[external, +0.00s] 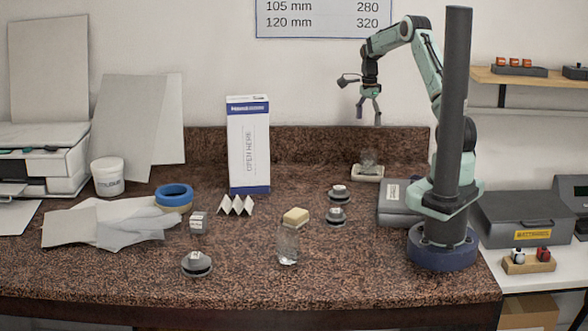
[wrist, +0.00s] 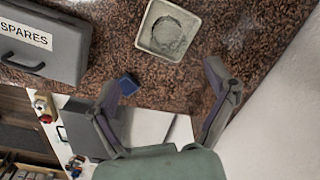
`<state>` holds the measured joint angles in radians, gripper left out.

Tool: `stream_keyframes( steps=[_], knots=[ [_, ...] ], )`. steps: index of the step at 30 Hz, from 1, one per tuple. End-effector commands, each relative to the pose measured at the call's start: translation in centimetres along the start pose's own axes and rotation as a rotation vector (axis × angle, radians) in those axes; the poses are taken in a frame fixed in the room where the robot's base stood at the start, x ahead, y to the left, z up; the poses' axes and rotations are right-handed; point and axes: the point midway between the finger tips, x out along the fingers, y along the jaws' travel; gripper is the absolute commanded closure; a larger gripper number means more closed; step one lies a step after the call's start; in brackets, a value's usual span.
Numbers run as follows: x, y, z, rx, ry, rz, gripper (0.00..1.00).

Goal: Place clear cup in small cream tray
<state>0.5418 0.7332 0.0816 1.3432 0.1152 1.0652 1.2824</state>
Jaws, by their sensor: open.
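A clear cup (external: 368,158) stands in the small cream tray (external: 367,177) near the back of the counter. From above, the wrist view shows the cup's round outline (wrist: 169,32) inside the walls of the tray (wrist: 147,42). My gripper (external: 368,117) is raised above and a little behind the tray, apart from the cup. Its fingers (wrist: 162,76) are spread with nothing between them.
A grey case labelled SPARES (wrist: 45,42) lies beside the tray; it also shows in the external view (external: 399,205). Dark round parts (external: 337,216) lie left of the case. A white-and-blue box (external: 248,145) stands farther left.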

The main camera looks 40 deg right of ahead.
Motion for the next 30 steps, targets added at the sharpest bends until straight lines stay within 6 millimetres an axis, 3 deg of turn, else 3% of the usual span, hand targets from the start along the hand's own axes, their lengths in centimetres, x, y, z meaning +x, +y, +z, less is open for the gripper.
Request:
stream_keyframes(
  steps=[2, 5, 9, 15, 18, 22, 30],
  knots=[
    [-2.7, 1.7, 2.6, -0.162, 0.003, -0.006, 0.15],
    [-6.5, 6.1, 6.8, -0.48, 0.004, -0.006, 0.15],
    [-10.3, 15.1, 11.9, -0.989, -0.004, -0.009, 0.15],
    [-10.5, 27.4, 14.8, -1.611, -0.036, -0.025, 0.15],
    [-9.6, 31.2, 15.1, -1.813, -0.052, -0.034, 0.15],
    [-8.7, 33.6, 15.1, -1.948, -0.065, -0.042, 0.15],
    [-8.5, 34.0, 15.0, -1.974, -0.068, -0.042, 0.15]
  ],
)
